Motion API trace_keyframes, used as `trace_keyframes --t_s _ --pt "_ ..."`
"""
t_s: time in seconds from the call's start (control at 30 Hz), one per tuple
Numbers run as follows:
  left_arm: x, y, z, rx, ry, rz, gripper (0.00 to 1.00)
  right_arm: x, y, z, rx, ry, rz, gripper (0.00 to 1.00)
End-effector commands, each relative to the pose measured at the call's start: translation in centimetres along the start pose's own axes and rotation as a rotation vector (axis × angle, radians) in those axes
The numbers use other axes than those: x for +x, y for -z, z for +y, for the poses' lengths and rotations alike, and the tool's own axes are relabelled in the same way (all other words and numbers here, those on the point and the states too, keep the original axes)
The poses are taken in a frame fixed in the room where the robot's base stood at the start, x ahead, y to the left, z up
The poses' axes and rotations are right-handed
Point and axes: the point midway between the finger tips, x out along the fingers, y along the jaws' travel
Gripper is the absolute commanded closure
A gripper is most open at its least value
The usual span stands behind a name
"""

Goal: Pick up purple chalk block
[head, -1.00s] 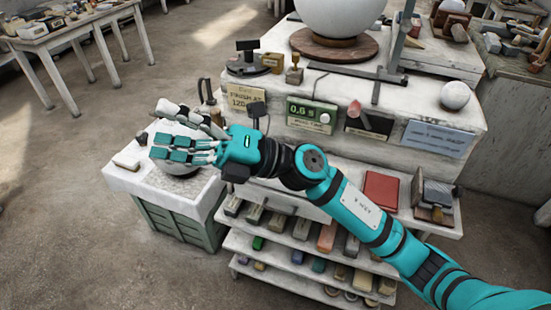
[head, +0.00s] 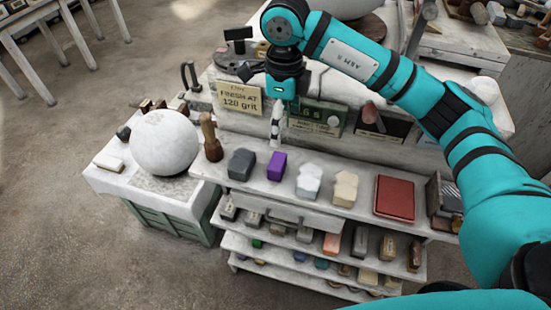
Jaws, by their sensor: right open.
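The purple chalk block (head: 277,165) stands on the top white shelf of the workbench, between a dark grey block (head: 241,164) and a white faceted block (head: 308,180). My right gripper (head: 276,132) points down, just behind and above the purple block as seen here. Its fingers show nearly edge-on, open and empty, apart from the block. My left gripper is out of view.
A cream block (head: 345,189) and a red slab (head: 394,198) lie further right on the shelf. A wooden-handled tool (head: 210,137) stands at its left end. A large plaster sphere (head: 164,143) rests on the side stand. Lower shelves hold several blocks.

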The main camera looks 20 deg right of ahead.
Motion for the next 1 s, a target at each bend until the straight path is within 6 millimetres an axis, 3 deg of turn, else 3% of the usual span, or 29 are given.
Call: trace_keyframes --t_s 0.33,0.67,0.8,1.0 --pt "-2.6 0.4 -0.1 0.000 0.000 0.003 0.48 7.0 -0.1 0.2 0.000 -0.005 0.000 0.11" --pt "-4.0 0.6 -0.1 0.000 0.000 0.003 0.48 9.7 -0.5 0.4 -0.002 -0.006 0.000 0.11" --pt "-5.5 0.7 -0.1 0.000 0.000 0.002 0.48 11.7 -1.1 0.7 -0.002 -0.007 0.000 0.11" --pt "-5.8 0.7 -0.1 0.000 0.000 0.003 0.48 13.9 -1.1 0.5 -0.001 -0.003 -0.002 0.11"
